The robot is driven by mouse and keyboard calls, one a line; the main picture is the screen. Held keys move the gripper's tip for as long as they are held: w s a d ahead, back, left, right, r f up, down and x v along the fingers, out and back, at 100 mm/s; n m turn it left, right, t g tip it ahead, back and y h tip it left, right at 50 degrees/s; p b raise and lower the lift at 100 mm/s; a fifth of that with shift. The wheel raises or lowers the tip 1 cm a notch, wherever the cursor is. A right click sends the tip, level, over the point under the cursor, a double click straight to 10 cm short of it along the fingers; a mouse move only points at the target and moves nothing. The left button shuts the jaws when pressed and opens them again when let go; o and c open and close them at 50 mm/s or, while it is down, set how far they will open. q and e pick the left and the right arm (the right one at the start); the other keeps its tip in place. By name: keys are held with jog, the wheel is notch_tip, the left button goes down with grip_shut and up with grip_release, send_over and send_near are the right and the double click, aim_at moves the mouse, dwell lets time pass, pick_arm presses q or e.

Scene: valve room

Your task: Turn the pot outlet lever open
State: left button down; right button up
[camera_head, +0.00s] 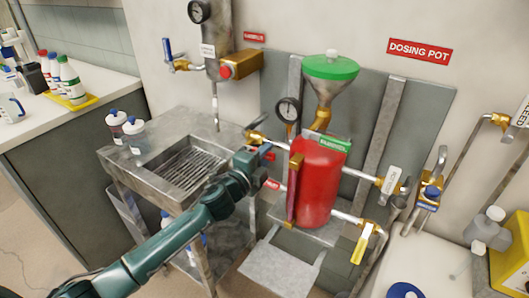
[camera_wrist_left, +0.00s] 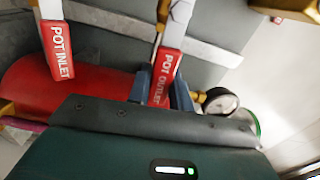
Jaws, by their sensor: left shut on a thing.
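The red pot outlet lever (camera_wrist_left: 167,68), marked "POT OUTLET", shows in the left wrist view between the blue fingers of my left gripper (camera_wrist_left: 160,90). The gripper is shut on it, and the fingers and gripper body hide its lower end. In the head view my left gripper (camera_head: 254,152) is at the left side of the red dosing pot (camera_head: 319,180), below a brass valve (camera_head: 256,136), and hides most of the lever. A second red lever (camera_wrist_left: 61,50), marked "POT INLET", is apart to the left in the wrist view. My right gripper is not in view.
A pressure gauge (camera_head: 288,110) and a green funnel (camera_head: 330,68) stand above the pot. A steel sink (camera_head: 165,185) is left of it, with bottles (camera_head: 133,133) on its rim. Pipes with a yellow lever (camera_head: 361,246) are at the right.

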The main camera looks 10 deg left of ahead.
pick_arm(q)
jog(key=shift+f+m, duration=0.35)
jog(key=shift+m, duration=0.05)
jog(key=c, duration=1.3)
grip_release()
jog(key=shift+o, duration=0.2)
jog(key=v, duration=1.3)
jog(key=shift+b, duration=0.4)
jog(key=shift+s, duration=0.1)
